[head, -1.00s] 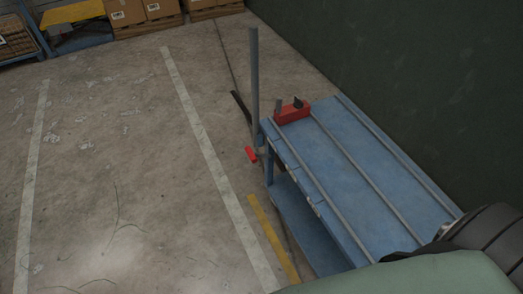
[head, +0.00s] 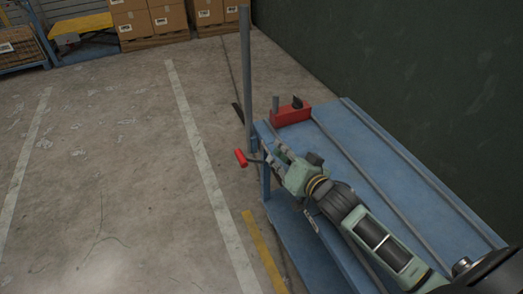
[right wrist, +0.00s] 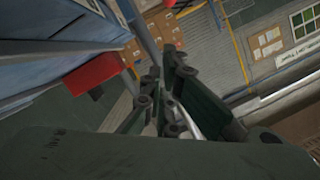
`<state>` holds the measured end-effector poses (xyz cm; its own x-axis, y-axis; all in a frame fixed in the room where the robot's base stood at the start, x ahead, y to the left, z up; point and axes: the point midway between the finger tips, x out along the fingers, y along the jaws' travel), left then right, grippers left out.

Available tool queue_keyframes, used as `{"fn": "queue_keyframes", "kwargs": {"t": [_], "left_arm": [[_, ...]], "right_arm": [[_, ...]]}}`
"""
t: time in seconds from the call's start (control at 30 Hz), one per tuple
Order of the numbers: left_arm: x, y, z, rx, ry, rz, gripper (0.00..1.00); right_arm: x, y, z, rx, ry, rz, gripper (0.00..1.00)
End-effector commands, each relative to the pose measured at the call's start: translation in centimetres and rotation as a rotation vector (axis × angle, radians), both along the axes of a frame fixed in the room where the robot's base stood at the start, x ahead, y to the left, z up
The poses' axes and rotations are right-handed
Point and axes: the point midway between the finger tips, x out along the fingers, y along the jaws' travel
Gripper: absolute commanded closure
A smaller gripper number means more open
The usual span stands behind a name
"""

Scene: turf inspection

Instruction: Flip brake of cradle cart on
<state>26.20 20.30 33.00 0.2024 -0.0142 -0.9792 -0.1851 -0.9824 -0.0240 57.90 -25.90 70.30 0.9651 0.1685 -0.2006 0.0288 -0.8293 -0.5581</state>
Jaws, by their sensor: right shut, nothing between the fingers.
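The cradle cart (head: 345,150) is a blue table-like frame with grey rails along its top. My left gripper is not in view.
A red box (head: 291,115) with grey and dark parts sits on the cart's far-left corner. A dark green wall (head: 420,70) runs along the cart's right side. Cartons on pallets (head: 155,20) stand far back. The floor left of the cart is clear.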

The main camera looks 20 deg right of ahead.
Motion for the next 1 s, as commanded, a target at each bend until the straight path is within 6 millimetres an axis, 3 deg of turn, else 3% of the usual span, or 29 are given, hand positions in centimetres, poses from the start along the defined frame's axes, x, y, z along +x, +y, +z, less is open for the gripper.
{"fn": "queue_keyframes", "kwargs": {"t": [0.43, 0.93, 1.0], "left_arm": [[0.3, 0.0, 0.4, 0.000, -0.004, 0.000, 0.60], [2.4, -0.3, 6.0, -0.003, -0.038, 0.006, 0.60], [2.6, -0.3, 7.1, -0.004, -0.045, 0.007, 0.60]], "right_arm": [[1.0, 0.2, -0.2, 0.001, -0.001, 0.000, 1.00], [10.2, 1.7, -2.2, -0.002, -0.001, -0.002, 1.00], [9.7, 2.6, -3.6, 0.003, 0.004, 0.000, 1.00]]}}
